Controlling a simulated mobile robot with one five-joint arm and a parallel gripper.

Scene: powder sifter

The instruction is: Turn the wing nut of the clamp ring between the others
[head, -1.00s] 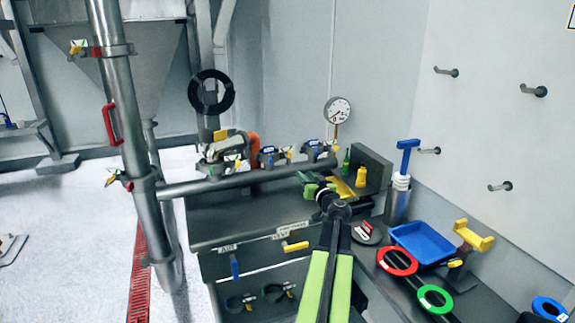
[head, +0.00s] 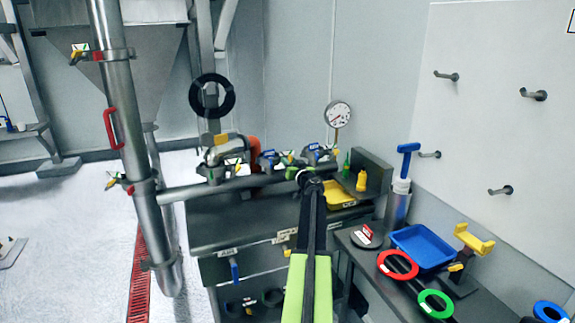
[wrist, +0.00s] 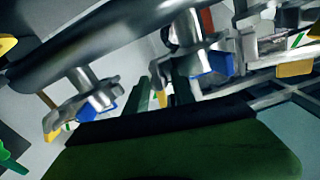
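In the head view several silver clamp rings stand along the bench's pipe. The middle clamp ring (head: 267,160) has a blue wing nut. The right one (head: 318,152) is also blue-marked, and the left one (head: 213,163) has yellow on it. In the wrist view the order is reversed: the middle clamp ring (wrist: 187,38) with its blue wing nut (wrist: 212,63) is between another blue-nut ring (wrist: 85,95) and a yellow nut (wrist: 294,68). My gripper (head: 297,172) is just right of the middle ring in the head view. Its green fingers (wrist: 160,93) look parted and empty, apart from the nut.
A grey pipe (head: 225,187) runs along the bench. A blue tray (head: 423,247), red ring (head: 380,265) and green ring (head: 424,304) lie on the side table.

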